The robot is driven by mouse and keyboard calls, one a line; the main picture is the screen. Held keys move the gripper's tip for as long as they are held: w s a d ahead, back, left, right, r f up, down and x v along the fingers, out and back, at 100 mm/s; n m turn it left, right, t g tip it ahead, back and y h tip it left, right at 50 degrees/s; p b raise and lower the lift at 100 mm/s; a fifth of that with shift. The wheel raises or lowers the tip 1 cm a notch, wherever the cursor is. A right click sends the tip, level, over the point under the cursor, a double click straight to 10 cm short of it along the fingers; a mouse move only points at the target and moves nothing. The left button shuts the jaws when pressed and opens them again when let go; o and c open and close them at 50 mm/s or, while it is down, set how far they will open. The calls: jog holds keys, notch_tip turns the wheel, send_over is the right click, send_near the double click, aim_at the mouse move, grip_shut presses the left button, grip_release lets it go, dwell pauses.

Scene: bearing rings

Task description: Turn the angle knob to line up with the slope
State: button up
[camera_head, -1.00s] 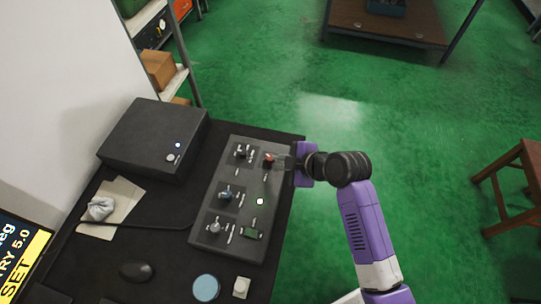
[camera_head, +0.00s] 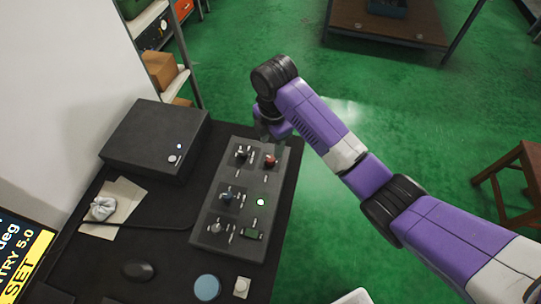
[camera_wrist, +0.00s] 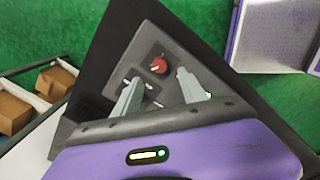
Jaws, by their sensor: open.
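The dark grey control panel (camera_head: 214,243) lies on the black table. I cannot tell from labels which is the angle knob. My gripper (camera_head: 272,141) is open at the panel's far end, close to the red knob. In the wrist view, the red knob (camera_wrist: 158,66) shows between the spread grey fingers (camera_wrist: 158,76), seemingly beyond their tips; contact is not visible.
A black box (camera_head: 150,135) stands left of the panel. A mouse (camera_head: 137,270), a blue disc (camera_head: 207,287) and a white block (camera_head: 242,286) lie near the panel's front.

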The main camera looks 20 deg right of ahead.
aim_at(270, 159)
notch_tip(270, 159, down, 8)
jog(key=shift+w+a+r, duration=0.1)
jog(key=shift+w+r, duration=0.05)
jog(key=shift+r, duration=0.1)
jog(key=shift+c, duration=0.4)
grip_shut()
